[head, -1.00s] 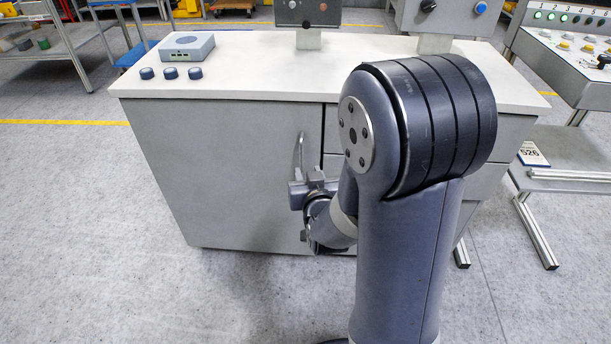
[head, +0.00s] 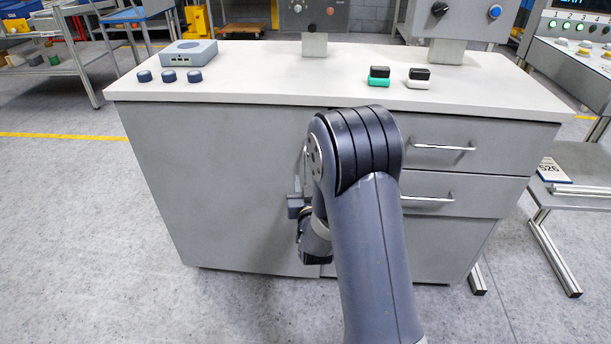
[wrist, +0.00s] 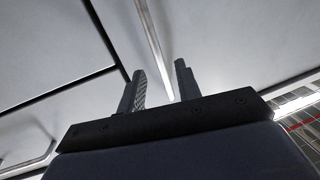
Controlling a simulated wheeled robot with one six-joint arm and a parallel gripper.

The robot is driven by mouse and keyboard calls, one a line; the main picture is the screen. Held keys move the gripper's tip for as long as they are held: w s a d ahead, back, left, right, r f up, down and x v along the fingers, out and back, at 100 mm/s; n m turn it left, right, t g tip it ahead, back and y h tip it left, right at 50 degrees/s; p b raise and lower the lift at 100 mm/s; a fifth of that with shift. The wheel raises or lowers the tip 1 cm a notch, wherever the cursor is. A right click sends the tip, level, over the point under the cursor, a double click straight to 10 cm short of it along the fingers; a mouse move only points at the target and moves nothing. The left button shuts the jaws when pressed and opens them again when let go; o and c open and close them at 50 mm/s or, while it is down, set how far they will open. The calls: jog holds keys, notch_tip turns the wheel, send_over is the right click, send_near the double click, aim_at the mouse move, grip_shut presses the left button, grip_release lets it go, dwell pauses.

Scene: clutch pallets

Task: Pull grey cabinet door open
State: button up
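The grey cabinet door (head: 225,190) is the large flat panel at the left of the bench front. It looks closed, flush with the front. Its upright bar handle (head: 304,160) is at the door's right side, partly hidden by my arm. My gripper (head: 297,203) is at the handle, mostly hidden behind my arm in the head view. In the wrist view, my gripper (wrist: 161,80) is open, with its two fingers apart. The handle bar (wrist: 153,40) runs down between the fingers, with a visible gap to the left finger.
Drawers with bar handles (head: 445,147) are right of the door. On the white benchtop (head: 270,75) are a grey box (head: 188,53), several dark knobs (head: 169,76) and two stamps (head: 379,76). A control console (head: 575,55) stands at the right. The floor left of the bench is clear.

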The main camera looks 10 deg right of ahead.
aim_at(305, 172)
jog(key=shift+w+d, duration=0.2)
jog(key=shift+w, duration=1.6)
jog(key=shift+c, duration=0.3)
grip_shut()
